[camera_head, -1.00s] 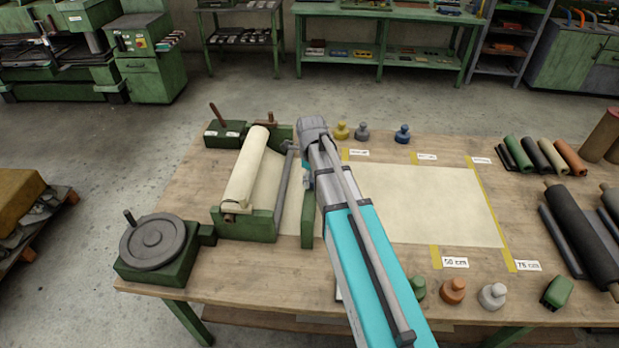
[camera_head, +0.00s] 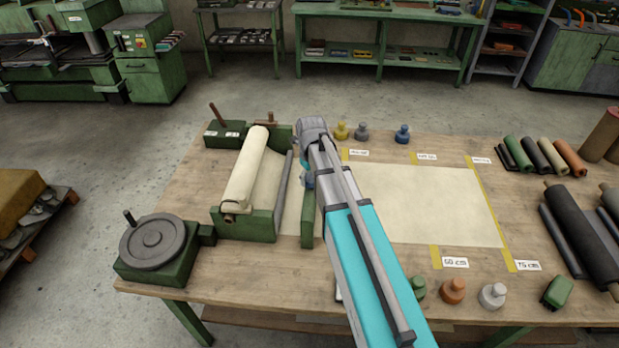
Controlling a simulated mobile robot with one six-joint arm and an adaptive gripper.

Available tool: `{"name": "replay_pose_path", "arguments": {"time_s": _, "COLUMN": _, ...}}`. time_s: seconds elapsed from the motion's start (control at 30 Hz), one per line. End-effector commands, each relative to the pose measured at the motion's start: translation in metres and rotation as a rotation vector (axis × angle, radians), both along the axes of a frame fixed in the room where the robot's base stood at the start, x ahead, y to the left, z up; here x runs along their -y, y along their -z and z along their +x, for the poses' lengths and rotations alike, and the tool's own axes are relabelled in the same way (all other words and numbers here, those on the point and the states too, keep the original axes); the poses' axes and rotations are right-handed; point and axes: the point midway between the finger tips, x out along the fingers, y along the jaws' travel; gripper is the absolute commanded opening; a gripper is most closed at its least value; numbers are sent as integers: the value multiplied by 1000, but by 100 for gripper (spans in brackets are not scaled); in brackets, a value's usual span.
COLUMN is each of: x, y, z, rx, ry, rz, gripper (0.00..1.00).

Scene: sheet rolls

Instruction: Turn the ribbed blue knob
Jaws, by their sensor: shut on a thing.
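The roll stand (camera_head: 245,222) is green and holds a cream sheet roll (camera_head: 246,172) at the left of the bench. A small blue part, which looks like the ribbed blue knob (camera_head: 308,181), shows at the stand's right side, against the left edge of my arm. My gripper (camera_head: 306,171) is at this spot, shut on the knob. My arm hides most of the fingers and of the knob, so its ribs and the exact grip cannot be made out.
A cream sheet (camera_head: 440,205) lies right of my arm, between yellow tape marks. A grey hand wheel (camera_head: 153,242) stands at the front left. Yellow, grey and blue (camera_head: 402,134) knob-shaped pieces stand at the back. Dark rolls (camera_head: 580,240) lie at the right.

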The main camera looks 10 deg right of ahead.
Motion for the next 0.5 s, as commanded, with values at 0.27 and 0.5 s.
{"name": "replay_pose_path", "arguments": {"time_s": 0.27, "x": 0, "y": 0, "z": 2, "rx": 4, "ry": 1, "rz": -1, "gripper": 100}}
{"name": "replay_pose_path", "arguments": {"time_s": 0.5, "x": 0, "y": 0, "z": 1, "rx": 1, "ry": 0, "rz": 0, "gripper": 100}}
